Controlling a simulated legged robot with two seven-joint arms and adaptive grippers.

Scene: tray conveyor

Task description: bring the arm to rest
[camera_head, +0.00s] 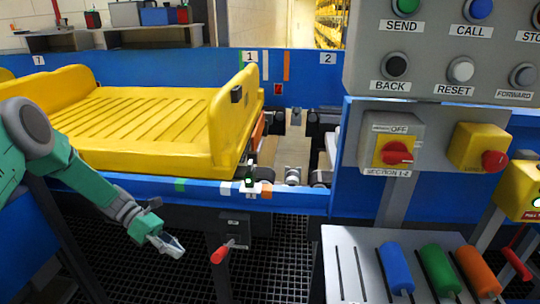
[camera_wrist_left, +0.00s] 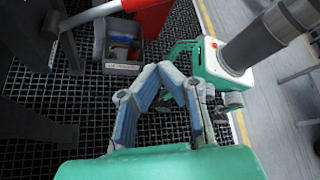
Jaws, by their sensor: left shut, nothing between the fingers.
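My left gripper (camera_head: 168,246) hangs in front of the conveyor's near blue rail, at the lower left of the head view. Its fingers are together with nothing between them. My green and grey left arm comes in from the left edge. In the left wrist view the left gripper (camera_wrist_left: 170,75) has its fingertips close together above the dark grid floor. My right gripper does not show in the head view.
A yellow tray (camera_head: 140,110) sits on the conveyor. A red-handled lever (camera_head: 220,254) stands right of my left gripper. A control panel (camera_head: 440,60) and a rack with coloured cylinders (camera_head: 350,262) are at right. The grid floor (camera_head: 290,250) is open between.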

